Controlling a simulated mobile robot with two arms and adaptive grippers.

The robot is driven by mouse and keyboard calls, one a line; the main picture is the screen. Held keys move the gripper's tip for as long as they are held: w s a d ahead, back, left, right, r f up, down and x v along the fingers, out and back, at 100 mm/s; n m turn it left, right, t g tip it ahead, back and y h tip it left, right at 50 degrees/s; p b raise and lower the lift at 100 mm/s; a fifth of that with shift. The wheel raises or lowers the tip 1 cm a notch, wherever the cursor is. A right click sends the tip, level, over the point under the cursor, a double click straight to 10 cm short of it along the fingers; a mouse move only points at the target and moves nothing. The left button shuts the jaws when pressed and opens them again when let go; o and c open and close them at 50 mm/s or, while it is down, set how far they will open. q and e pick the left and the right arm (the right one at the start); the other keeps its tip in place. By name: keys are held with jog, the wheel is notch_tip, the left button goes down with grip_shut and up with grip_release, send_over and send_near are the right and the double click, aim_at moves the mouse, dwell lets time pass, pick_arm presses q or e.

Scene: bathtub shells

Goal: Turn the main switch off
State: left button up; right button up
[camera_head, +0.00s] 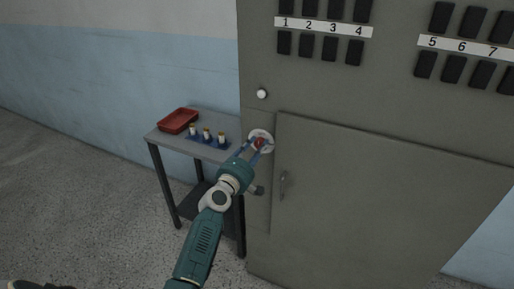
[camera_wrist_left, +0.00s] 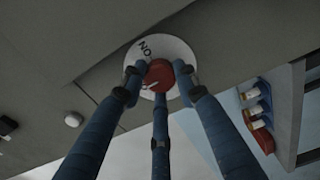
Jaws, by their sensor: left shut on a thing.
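The main switch is a red knob (camera_head: 260,142) on a round white plate (camera_head: 266,134), on the narrow left part of the grey cabinet front. In the left wrist view the red knob (camera_wrist_left: 160,73) sits in the middle of the white plate (camera_wrist_left: 165,46), which carries the word ON. A small white mark shows on the knob; I cannot tell which setting it points to. My left gripper (camera_head: 257,147) has its three blue fingers closed around the knob, hiding part of it. My right gripper is not in view.
The grey cabinet (camera_head: 370,190) has a large door with a handle (camera_head: 283,185), a white round lamp (camera_head: 262,94) and rows of black switches above. Left of it stands a small table (camera_head: 168,142) with a red tray (camera_head: 179,121) and several fuse-like cylinders on a blue holder (camera_head: 212,143).

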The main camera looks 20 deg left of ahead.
pick_arm(q)
jog(key=o, duration=1.2)
jog(key=shift+d+f, duration=0.15)
jog(key=shift+f, duration=0.05)
jog(key=shift+c, duration=0.2)
jog(key=shift+r, duration=0.1)
jog(key=s, duration=1.2)
